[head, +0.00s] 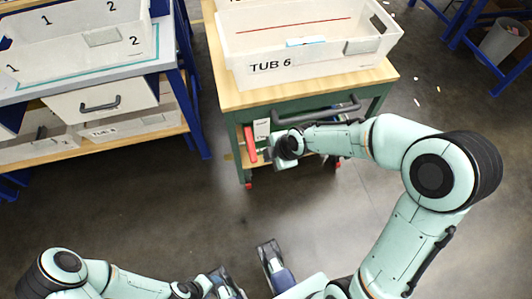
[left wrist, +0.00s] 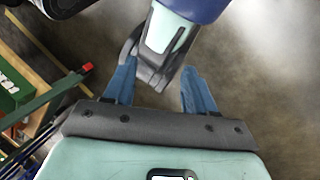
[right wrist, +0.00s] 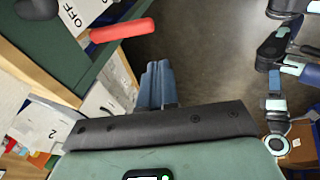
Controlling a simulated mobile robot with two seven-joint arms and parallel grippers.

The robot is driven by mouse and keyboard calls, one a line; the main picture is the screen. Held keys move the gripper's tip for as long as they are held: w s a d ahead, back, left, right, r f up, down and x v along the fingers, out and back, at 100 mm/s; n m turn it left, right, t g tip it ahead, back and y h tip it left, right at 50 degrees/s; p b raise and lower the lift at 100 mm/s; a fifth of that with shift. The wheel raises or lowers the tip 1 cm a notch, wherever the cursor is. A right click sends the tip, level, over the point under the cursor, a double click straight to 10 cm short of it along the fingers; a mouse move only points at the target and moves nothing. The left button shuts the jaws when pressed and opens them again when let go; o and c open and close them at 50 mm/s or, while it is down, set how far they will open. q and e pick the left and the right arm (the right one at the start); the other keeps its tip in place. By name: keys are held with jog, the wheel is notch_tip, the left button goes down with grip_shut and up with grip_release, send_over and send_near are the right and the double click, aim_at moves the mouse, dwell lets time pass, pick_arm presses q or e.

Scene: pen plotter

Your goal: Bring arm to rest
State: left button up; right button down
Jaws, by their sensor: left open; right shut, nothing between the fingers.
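My right arm reaches in from the right in the head view. Its gripper (head: 277,147) is in front of the green cart (head: 240,120), beside a red handle (head: 250,143). In the right wrist view the blue fingers of the right gripper (right wrist: 157,82) are together with nothing between them, apart from the red handle (right wrist: 122,30). My left arm lies low at the bottom left of the head view, its hand near the bottom edge. In the left wrist view the left gripper's blue fingers (left wrist: 158,88) are spread apart, with nothing held.
A white bin marked TUB 6 (head: 300,66) stands on the cart's wooden top. A workbench with a white drawer (head: 100,105) and numbered bins is at the left. A grey waste bin (head: 503,42) is at the upper right. The floor between bench and cart is clear.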

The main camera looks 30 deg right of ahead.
dwell(0.6)
pick_arm(q)
notch_tip(320, 180, up, 14)
jog(key=g+p, duration=0.1)
jog(key=p, duration=1.3)
jog(key=shift+s+d+p, duration=0.3)
jog(key=shift+s, duration=0.1)
pick_arm(e)
jog(key=s+a+f+m+g, duration=0.3)
jog(key=s+f+m, duration=0.4)
jog(key=s+m, duration=0.3)
jog(key=s+a+f+m+g+y, duration=0.1)
jog(key=s+a+f+m, duration=0.4)
jog(key=s+m, duration=0.5)
jog(key=shift+s+f+g, duration=0.9)
jog(key=shift+s+f, duration=0.05)
jog(key=shift+s, duration=0.1)
